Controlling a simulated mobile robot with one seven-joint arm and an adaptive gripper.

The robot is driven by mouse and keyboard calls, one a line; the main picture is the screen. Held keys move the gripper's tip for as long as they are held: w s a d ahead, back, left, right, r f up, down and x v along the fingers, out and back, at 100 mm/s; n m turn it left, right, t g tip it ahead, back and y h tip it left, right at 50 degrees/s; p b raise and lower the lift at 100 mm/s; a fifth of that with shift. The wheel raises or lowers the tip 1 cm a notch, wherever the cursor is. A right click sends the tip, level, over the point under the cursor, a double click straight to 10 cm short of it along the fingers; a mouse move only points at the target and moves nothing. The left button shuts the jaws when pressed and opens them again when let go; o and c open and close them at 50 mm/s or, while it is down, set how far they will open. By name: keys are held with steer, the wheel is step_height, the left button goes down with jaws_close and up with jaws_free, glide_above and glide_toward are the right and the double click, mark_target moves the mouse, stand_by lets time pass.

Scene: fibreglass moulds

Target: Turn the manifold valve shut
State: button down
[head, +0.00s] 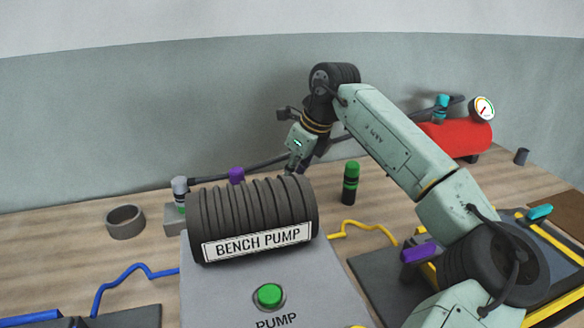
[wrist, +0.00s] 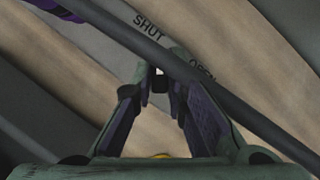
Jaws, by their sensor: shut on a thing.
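My gripper (head: 297,168) reaches down behind the bench pump in the head view. In the wrist view, my gripper (wrist: 160,84) has its fingertips closed in on a small dark piece with a pale spot, apparently the handle of the manifold valve (wrist: 160,77). The grey manifold surface beside it bears the words SHUT (wrist: 149,26), at upper left of the fingertips, and OPEN (wrist: 202,70), to their right. Most of the valve is hidden by my fingers, and the pump hides it in the head view. The handle's exact angle cannot be told.
A dark hose (wrist: 130,37) crosses the wrist view diagonally close to my fingers. The ribbed bench pump (head: 250,212) stands in front of my gripper. A green-capped bottle (head: 351,183) stands to its right, a grey ring (head: 125,222) at left and a red tank (head: 458,139) at back right.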

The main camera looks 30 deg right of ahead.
steer(key=shift+f+n, duration=0.15)
steer(key=shift+n, duration=0.45)
steer(key=shift+f+n+y+p, duration=0.1)
steer(key=shift+n+y+p, duration=0.2)
steer(key=c, duration=1.6)
jaws_free()
steer(key=v, duration=1.2)
steer(key=shift+w, duration=0.25)
